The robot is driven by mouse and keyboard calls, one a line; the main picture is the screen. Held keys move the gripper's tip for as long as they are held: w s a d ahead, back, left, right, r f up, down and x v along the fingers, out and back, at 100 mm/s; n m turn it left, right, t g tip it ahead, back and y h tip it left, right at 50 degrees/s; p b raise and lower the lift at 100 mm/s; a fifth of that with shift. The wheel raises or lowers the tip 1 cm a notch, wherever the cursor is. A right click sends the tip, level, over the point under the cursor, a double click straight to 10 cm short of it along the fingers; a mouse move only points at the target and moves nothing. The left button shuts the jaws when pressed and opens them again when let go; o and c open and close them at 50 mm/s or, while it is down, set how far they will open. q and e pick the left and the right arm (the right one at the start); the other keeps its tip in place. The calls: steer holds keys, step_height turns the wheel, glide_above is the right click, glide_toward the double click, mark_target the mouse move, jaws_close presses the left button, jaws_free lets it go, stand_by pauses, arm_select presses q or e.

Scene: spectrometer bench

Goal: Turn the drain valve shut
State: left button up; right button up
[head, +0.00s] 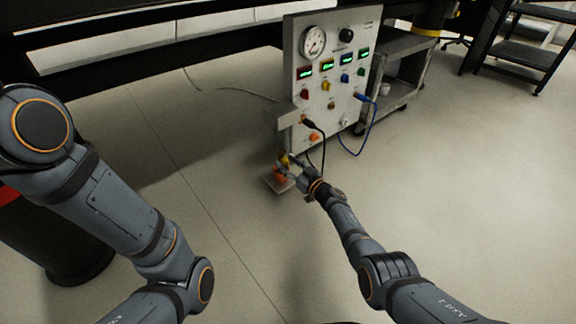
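My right gripper (287,168) is at the lower left of the grey instrument panel (348,105), low over the floor. A small yellow part (284,159) and an orange part (281,176) show right at its fingertips, above a small flat plate (275,187). These look like the drain valve, but the fingers partly hide them. I cannot tell whether the fingers grip the handle or only touch it, or which way the handle points. My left arm bends at the left and leaves the picture at the bottom; its gripper is out of view.
The panel carries a round gauge (313,42), green displays and several coloured knobs. A black cable (323,146) hangs close to my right gripper, and a blue cable (372,124) loops at the right. A grey cart (405,75) stands behind. The floor in front is clear.

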jaws_close()
steer(key=shift+n, duration=0.7)
steer(key=shift+o, duration=0.5)
jaws_free()
